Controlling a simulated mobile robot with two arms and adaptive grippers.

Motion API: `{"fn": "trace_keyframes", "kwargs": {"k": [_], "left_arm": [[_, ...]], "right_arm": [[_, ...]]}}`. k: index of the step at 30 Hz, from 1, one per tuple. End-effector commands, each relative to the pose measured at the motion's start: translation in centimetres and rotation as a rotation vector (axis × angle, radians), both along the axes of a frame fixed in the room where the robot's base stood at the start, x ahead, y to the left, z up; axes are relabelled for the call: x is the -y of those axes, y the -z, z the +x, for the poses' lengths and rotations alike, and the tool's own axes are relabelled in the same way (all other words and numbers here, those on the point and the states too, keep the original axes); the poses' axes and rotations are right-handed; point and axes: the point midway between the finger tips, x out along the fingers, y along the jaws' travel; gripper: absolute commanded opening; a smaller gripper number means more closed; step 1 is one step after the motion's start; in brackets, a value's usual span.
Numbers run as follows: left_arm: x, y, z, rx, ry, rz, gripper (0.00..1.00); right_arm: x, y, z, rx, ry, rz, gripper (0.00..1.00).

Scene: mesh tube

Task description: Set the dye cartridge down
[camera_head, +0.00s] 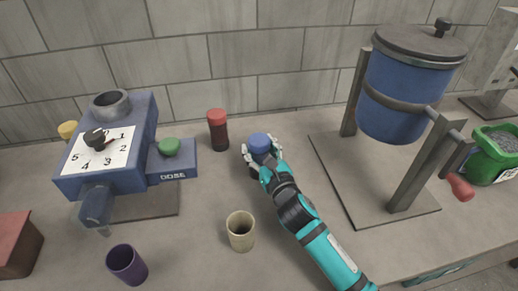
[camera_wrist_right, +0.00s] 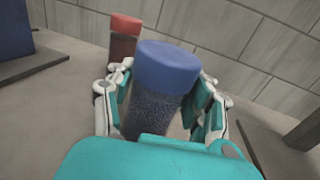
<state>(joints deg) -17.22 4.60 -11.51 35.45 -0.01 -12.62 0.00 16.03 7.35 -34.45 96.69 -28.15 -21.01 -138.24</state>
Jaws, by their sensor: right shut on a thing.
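The dye cartridge with a blue cap (camera_head: 260,142) stands roughly upright between the fingers of my right gripper (camera_head: 259,158). In the right wrist view the blue-capped cartridge (camera_wrist_right: 157,100) has a dark speckled body, and the right gripper's fingers (camera_wrist_right: 160,103) are shut on it from both sides. Its bottom is hidden, so I cannot tell whether it touches the table. A red-capped cartridge (camera_head: 217,131) stands on the table just to its left; it also shows behind it in the right wrist view (camera_wrist_right: 124,38). My left gripper is not in view.
A blue dosing machine (camera_head: 120,150) with a dial and green button stands at left. A beige cup (camera_head: 240,231) and a purple cup (camera_head: 127,264) stand in front.

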Motion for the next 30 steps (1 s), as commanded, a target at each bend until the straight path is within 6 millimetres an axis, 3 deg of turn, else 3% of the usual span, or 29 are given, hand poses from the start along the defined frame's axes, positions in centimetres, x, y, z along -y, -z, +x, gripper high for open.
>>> {"fn": "trace_keyframes", "kwargs": {"k": [8,9,14,24,30], "left_arm": [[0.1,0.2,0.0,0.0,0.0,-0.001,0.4],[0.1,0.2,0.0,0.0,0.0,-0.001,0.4],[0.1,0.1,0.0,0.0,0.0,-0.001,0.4],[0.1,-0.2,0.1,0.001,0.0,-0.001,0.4],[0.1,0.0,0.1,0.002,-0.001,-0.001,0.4]], "right_arm": [[0.0,0.2,0.0,0.002,0.0,-0.001,0.15],[0.0,0.3,0.0,0.001,0.0,-0.003,0.55],[0.0,0.2,0.0,0.001,0.0,-0.002,0.76],[0.0,-0.3,0.0,0.0,0.0,0.001,0.77],[1.1,0.0,-2.9,-0.001,-0.001,-0.003,0.77]]}}
